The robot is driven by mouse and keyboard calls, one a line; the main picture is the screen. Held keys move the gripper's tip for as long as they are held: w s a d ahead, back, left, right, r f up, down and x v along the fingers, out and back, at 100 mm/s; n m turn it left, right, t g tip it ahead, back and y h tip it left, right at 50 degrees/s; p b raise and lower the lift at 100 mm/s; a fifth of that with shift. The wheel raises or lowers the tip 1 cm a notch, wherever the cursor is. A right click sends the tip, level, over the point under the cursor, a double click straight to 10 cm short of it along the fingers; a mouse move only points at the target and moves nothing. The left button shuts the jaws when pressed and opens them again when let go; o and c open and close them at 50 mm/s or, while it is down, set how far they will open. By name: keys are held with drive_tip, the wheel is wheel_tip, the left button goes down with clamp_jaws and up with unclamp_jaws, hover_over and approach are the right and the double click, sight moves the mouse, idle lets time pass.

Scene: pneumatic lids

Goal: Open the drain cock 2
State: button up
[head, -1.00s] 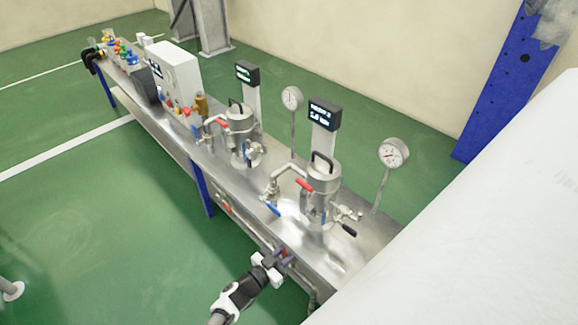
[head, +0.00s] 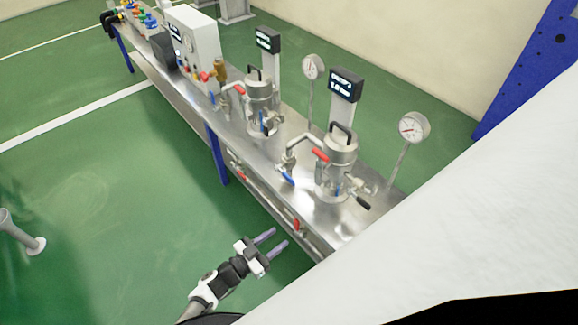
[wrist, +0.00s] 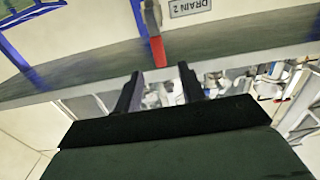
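Drain cock 2 has a red lever (head: 296,224) at the front edge of the steel bench, below the bench top. In the wrist view its red-tipped lever (wrist: 157,50) stands beside a plate (wrist: 190,7) reading "DRAIN 2", which appears upside down. My gripper (head: 279,237) is in front of the bench, left of the lever in the head view, with its fingers apart and empty. In the wrist view the lever lies just beyond and between the fingertips of the gripper (wrist: 160,72), apart from them. The cock's body is not clearly visible.
Another red lever (head: 240,178) sits farther along the bench front. The bench top (head: 318,208) carries two lidded vessels (head: 340,155) (head: 260,92), with pipes, valves, gauges (head: 414,127) and displays (head: 346,84).

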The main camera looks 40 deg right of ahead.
drive_tip(key=shift+s+a, duration=0.15)
drive_tip(key=shift+a, duration=1.5)
drive_tip(key=shift+r, duration=0.1)
